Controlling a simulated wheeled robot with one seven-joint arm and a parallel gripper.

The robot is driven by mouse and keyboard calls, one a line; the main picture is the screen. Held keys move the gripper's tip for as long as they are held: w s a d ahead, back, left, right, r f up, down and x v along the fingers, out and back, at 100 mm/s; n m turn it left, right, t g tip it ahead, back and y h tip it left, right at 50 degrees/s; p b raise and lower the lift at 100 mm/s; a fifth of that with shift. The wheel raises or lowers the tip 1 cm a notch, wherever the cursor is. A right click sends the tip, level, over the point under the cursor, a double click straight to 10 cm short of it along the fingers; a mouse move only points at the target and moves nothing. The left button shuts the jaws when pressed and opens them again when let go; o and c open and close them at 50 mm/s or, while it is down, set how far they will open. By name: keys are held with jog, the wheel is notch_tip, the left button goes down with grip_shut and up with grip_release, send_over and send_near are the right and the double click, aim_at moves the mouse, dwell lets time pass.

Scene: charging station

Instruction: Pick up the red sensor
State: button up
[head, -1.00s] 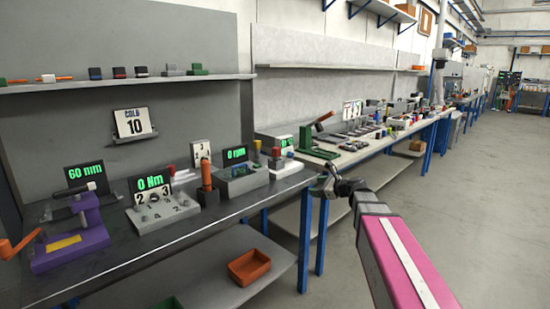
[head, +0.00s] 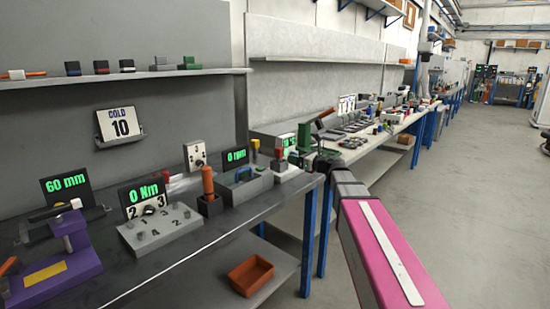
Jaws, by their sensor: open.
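A small upright red piece (head: 279,153) stands on a pale block near the right end of the near bench; it may be the red sensor, but it is too small to be sure.
The near bench (head: 190,262) carries a purple device (head: 62,262), a grey knob box (head: 160,228), an orange-handled tool (head: 208,184) and a grey box with a blue handle (head: 243,180). An orange bin (head: 250,274) sits on the lower shelf. The floor (head: 480,220) at right is clear.

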aim_at(282, 150)
jog(key=x, duration=0.5)
jog(key=shift+w+r, duration=0.1)
jog(key=shift+r+x, duration=0.25)
jog(key=shift+x, duration=1.05)
jog(key=shift+r+x, duration=0.25)
jog(key=shift+x, duration=1)
jog(key=c, duration=1.1)
jog(key=shift+r, duration=0.1)
